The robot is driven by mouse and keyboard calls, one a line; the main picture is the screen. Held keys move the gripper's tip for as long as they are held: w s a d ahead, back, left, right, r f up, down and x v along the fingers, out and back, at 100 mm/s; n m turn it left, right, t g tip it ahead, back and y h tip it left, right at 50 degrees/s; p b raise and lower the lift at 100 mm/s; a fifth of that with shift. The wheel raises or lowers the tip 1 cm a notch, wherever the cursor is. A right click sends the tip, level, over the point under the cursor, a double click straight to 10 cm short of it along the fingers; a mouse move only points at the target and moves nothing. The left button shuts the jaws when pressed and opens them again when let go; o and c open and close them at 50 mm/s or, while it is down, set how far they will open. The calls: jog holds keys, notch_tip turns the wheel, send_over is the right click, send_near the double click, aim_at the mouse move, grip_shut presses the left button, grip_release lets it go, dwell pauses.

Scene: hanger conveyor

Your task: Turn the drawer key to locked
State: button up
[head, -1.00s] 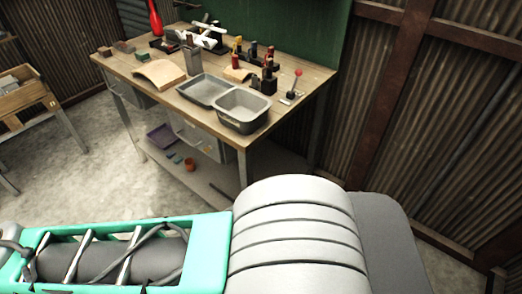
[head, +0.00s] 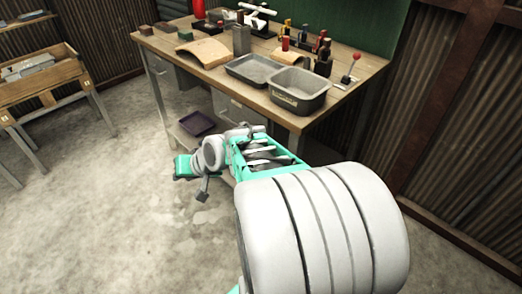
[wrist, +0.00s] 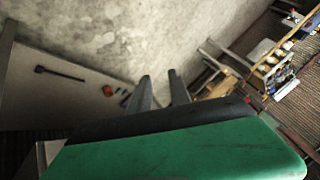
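The workbench (head: 215,68) has grey drawers below its top. One drawer front (head: 236,113) is partly hidden behind my arm, and another drawer (head: 162,70) is at the bench's left end. The drawer key is too small or hidden to make out in either view. My gripper (wrist: 161,82) shows in the wrist view with its two fingers apart and nothing between them. My arm reaches toward the front of the bench in the head view, its far end low over the floor. I see no contact with a drawer.
A grey tray (head: 256,71) and a deeper grey bin (head: 299,91) stand near the bench's front edge. A purple tray (head: 196,123) is on the lower shelf. A wooden crate stand (head: 45,90) is at left. Concrete floor (head: 100,200) lies clear between.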

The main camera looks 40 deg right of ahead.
jog(key=w+d+f+m+t+h+b, duration=0.1)
jog(key=d+f+m+t+b, duration=0.25)
jog(key=d, duration=0.35)
jog(key=w+d+f+m+t+h+b, duration=0.1)
jog(key=w+d+f+m+t+b, duration=0.15)
jog(key=d+f+m, duration=0.35)
jog(key=s+d+r+m+t+h+b, duration=0.1)
jog(key=s+d+m+h+b, duration=0.15)
jog(key=d, duration=0.45)
jog(key=s+d+r+m+t+h+b, duration=0.2)
jog(key=s+d+m+h, duration=0.2)
jog(key=d, duration=0.3)
jog(key=x, duration=0.7)
jog(key=shift+d+m+p, duration=0.3)
jog(key=shift+d+p, duration=0.05)
jog(key=shift+d, duration=0.1)
jog(key=shift+w+r, duration=0.1)
jog(key=shift+r, duration=0.05)
jog(key=shift+c, duration=0.4)
grip_shut()
